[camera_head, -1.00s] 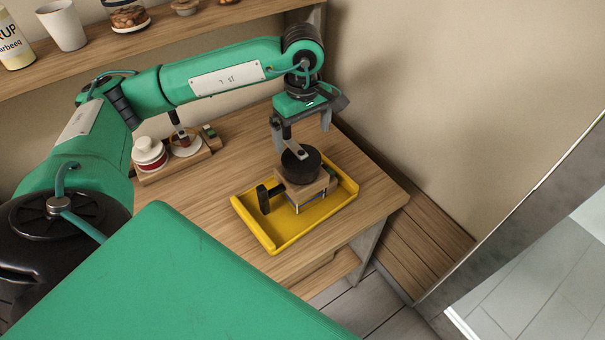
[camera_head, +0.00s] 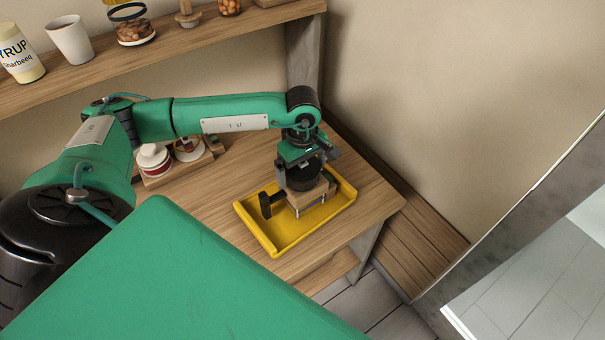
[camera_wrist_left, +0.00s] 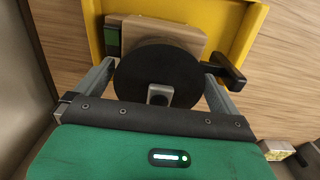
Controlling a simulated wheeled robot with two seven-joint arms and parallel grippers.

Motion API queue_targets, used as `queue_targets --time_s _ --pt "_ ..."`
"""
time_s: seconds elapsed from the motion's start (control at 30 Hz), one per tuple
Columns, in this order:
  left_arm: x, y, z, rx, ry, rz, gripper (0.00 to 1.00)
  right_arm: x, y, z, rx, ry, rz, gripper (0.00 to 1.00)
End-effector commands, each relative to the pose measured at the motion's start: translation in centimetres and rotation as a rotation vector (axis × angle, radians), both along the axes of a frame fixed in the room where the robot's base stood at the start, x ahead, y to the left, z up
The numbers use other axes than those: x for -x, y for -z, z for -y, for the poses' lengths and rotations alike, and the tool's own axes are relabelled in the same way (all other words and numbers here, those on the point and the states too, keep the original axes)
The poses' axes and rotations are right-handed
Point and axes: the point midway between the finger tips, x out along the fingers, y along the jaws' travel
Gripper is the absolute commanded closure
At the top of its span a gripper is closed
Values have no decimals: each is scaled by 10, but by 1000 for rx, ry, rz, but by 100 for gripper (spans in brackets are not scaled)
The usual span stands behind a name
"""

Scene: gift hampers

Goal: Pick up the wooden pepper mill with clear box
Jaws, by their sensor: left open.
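The wooden pepper mill (camera_head: 311,197) appears to be the wooden-bodied thing with a dark round top in the yellow tray (camera_head: 254,233). A partly clear lower part shows under its wood. A black handle (camera_head: 265,204) sticks out at its left. In the left wrist view, the mill's dark round top (camera_wrist_left: 150,82) faces the camera, with a metal piece at its middle. My left gripper (camera_head: 303,172) is open above the mill, its fingers on either side of the dark top. Contact cannot be told. My right gripper is not in view.
The tray sits near the right end of the wooden table (camera_head: 225,205). A red-and-white jar (camera_head: 154,160) stands on a wooden stand at the back left. A shelf (camera_head: 150,50) above holds a cup (camera_head: 70,39), a bottle (camera_head: 20,55) and jars. A wall is behind.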

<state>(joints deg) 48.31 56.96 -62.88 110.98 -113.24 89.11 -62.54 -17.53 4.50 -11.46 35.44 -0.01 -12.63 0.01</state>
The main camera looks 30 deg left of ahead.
Motion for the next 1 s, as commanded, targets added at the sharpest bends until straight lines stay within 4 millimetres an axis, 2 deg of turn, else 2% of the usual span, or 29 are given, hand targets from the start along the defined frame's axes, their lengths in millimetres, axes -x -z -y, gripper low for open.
queue_targets --time_s 0.07,0.4,0.47,0.77,1.0 --pt "0 0 0 0 0 0 0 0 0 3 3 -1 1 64" --pt "0 0 0 0 0 0 67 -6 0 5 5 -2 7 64" --pt "0 0 0 0 0 0 78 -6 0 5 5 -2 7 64" --pt "-1 -3 0 1 -1 3 78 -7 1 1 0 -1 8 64" --pt "-2 -23 0 1 0 6 78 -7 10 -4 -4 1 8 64"
